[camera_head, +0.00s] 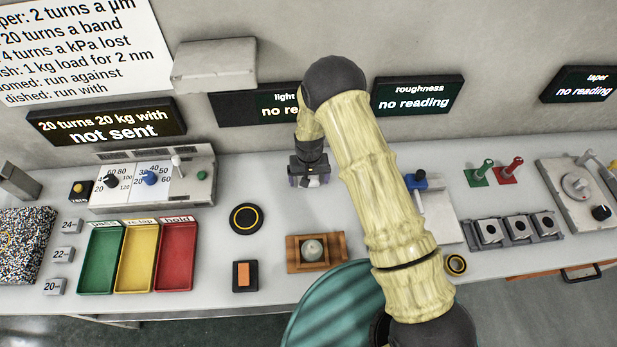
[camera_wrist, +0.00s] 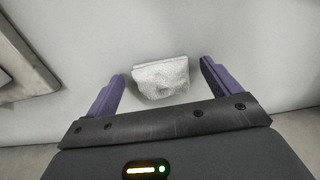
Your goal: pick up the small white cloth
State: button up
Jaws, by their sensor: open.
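The small white cloth (camera_wrist: 160,78) lies on the pale bench top in the wrist view, a crumpled, textured piece. My gripper (camera_wrist: 160,85) is open, with one purple finger on each side of the cloth. The cloth sits between the fingers, nearer the middle than either finger. I cannot tell how high the fingers are above the bench. In the head view my gripper (camera_head: 310,180) points down over the bench near the back wall, and the cloth is mostly hidden behind it.
A wooden holder with a round grey piece (camera_head: 313,251) and a black disc with a yellow ring (camera_head: 246,218) are nearby. Green, yellow and red trays (camera_head: 138,284) stand left. A blue-knobbed device (camera_head: 437,212) stands right, behind my arm. A metal-edged block (camera_wrist: 20,65) is left in the wrist view.

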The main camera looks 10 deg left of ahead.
dwell(0.3)
jog(key=c, duration=1.1)
jog(key=shift+o, duration=0.2)
jog(key=shift+r, duration=0.1)
notch_tip(320, 180, up, 10)
jog(key=b, duration=0.2)
jog(key=shift+b, duration=0.35)
jog(key=o, duration=0.3)
jog(key=shift+c, duration=1.2)
